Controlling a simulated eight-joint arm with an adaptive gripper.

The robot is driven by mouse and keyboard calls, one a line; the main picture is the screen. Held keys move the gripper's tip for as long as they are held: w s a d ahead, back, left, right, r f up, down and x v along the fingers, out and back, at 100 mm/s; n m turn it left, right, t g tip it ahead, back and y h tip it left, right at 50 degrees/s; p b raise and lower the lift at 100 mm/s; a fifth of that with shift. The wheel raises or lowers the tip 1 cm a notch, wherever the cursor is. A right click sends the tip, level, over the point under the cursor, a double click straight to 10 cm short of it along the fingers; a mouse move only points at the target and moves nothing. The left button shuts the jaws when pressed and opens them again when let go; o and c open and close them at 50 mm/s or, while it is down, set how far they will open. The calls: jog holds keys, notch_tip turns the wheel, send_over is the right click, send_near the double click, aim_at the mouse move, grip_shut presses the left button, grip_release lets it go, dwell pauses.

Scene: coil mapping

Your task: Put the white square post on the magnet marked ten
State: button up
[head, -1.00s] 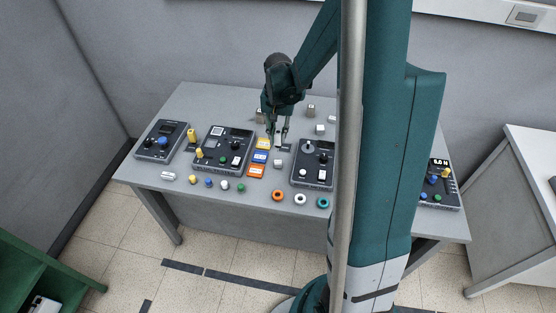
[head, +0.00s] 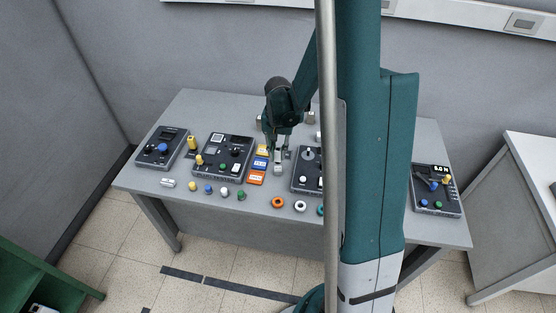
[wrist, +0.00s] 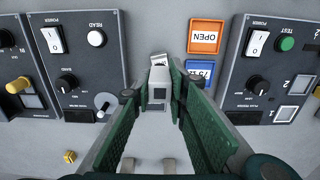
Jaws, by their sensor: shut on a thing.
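The white square post (wrist: 159,84) stands between my gripper's green finger pads in the wrist view. My gripper (wrist: 160,100) is shut on it near the tips. In the head view my gripper (head: 278,160) points down, with the pale post (head: 278,169) at its tips, just right of the coloured label plates and left of the right panel. I cannot tell whether the post touches the table. No mark of ten can be read in any view. A small grey block (head: 258,120) shows at the back of the table, but its face is too small to read.
Control panels (head: 222,155) and (head: 307,170) flank my gripper. An orange OPEN plate (wrist: 206,36) and a blue plate (wrist: 199,70) lie close by. Coloured knobs, an orange ring (head: 278,202) and a white ring (head: 300,206) line the front. My arm and column hide part of the table's right side.

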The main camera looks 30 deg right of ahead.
aim_at(278, 159)
jog(key=shift+f, duration=0.15)
jog(key=shift+f, duration=1.95)
jog(key=shift+f+b, duration=0.2)
jog(key=shift+b, duration=0.15)
jog(key=o, duration=0.9)
jog(key=shift+r, duration=0.15)
jog(key=shift+r+p, duration=0.6)
jog(key=shift+r, duration=5.45)
jog(key=shift+a+r, duration=0.1)
